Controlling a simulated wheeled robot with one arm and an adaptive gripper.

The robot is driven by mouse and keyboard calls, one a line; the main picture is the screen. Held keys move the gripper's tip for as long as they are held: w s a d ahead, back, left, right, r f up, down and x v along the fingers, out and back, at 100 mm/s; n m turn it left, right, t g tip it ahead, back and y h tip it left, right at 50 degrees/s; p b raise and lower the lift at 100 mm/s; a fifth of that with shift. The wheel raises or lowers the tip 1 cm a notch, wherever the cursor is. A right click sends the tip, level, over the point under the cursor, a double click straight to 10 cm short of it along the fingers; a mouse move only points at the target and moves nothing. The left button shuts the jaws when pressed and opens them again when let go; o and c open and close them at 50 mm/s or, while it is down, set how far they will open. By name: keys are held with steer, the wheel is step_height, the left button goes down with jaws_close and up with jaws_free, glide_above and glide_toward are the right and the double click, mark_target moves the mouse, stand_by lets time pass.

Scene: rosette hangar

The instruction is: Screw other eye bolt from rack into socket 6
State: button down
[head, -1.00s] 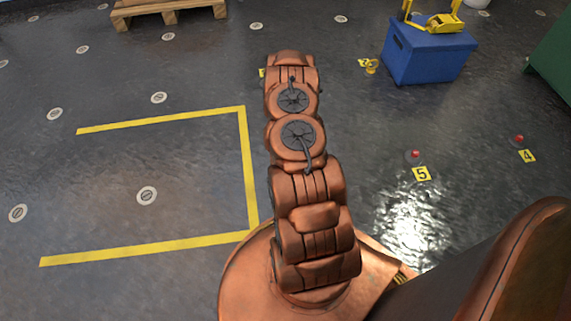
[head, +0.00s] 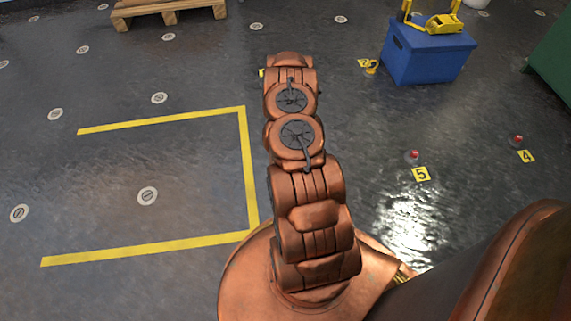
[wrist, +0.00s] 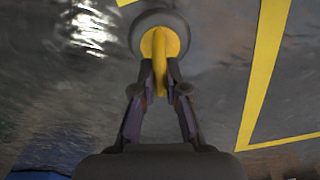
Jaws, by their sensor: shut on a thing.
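In the wrist view my gripper (wrist: 160,88) is shut on a yellow eye bolt (wrist: 160,45). A round grey disc (wrist: 145,18) shows around and behind the bolt, close to the floor. I cannot tell whether the bolt is seated in it. In the head view my arm hides the gripper and the held bolt. The edge of a yellow plate (head: 262,72) shows beside my arm, its number hidden. Another yellow eye bolt (head: 371,67) stands in the floor by a number plate (head: 365,63) near the blue box.
The blue box (head: 425,58) carries a yellow rack-like frame (head: 442,23). Red-topped sockets stand by plates 5 (head: 421,174) and 4 (head: 526,157). A wooden pallet (head: 168,12) lies at the back left. A green object (head: 553,60) stands at right.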

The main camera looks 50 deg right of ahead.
steer(key=m+p, duration=0.4)
steer(key=shift+a+r, duration=0.1)
steer(key=shift+r, duration=0.05)
steer(key=shift+m+p, duration=0.65)
steer(key=shift+m, duration=0.45)
steer(key=m+p, duration=0.1)
steer(key=m, duration=0.2)
steer(key=shift+f, duration=0.2)
steer(key=shift+r+m+p, duration=0.15)
steer(key=shift+m+p, duration=0.45)
steer(key=shift+m, duration=0.5)
steer(key=m+p, duration=0.1)
steer(key=m, duration=0.1)
steer(key=shift+m, duration=0.4)
steer(key=m, duration=0.4)
steer(key=shift+f+m+p, duration=0.2)
steer(key=shift+m+p, duration=0.1)
steer(key=shift+p, duration=0.1)
